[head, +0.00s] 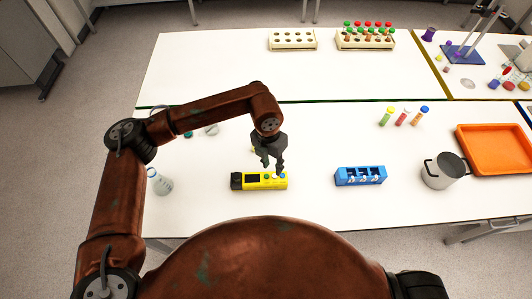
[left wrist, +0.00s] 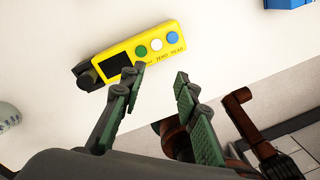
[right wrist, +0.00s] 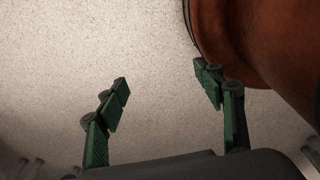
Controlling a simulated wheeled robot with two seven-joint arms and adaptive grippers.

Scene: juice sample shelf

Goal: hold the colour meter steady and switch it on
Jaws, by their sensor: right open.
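The yellow colour meter (head: 250,184) lies on the near white table, with a dark screen and a black part at its left end. In the left wrist view the meter (left wrist: 128,54) shows a green, a white and a blue button in a row, with small lettering beside them. My left gripper (head: 270,166) is open and empty, pointing down over the meter's button end. In its wrist view the fingers (left wrist: 162,72) are spread apart, just short of the meter's edge in the picture. My right gripper (right wrist: 160,76) is open and empty over the floor, outside the head view.
A blue rack (head: 345,178) stands right of the meter, then a metal pot (head: 444,172) and an orange tray (head: 495,150). A bottle (head: 160,181) stands to the left. Several capped tubes (head: 402,117) are behind the rack. Table around the meter is clear.

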